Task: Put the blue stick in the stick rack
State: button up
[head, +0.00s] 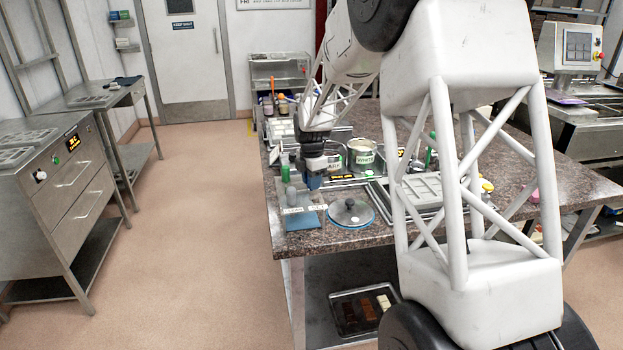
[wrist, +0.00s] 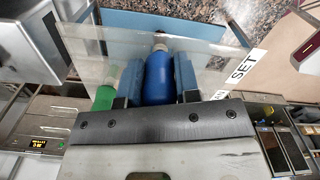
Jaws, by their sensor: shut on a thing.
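The blue stick (wrist: 159,78) is a rounded blue body with a narrow, paler end. My gripper (wrist: 158,68) is shut on it, one bluish finger on each side. In the head view my gripper (head: 313,180) points down above the right part of the stick rack. The stick rack (head: 301,198) looks like a clear stand, with small white labels at its front. In the wrist view its clear plate (wrist: 92,48) lies beyond the fingers, near a label reading SET. I cannot tell whether the stick's end is in a hole.
A green stick (wrist: 105,97) stands just left of my fingers. A round blue-edged dish (head: 351,221) with a dark knob is to the right. Labelled pots (head: 363,157) and a mould tray (head: 421,190) stand close by.

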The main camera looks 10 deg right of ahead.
jog(key=shift+f, duration=0.15)
jog(key=o, duration=1.4)
jog(key=shift+r, duration=3.45)
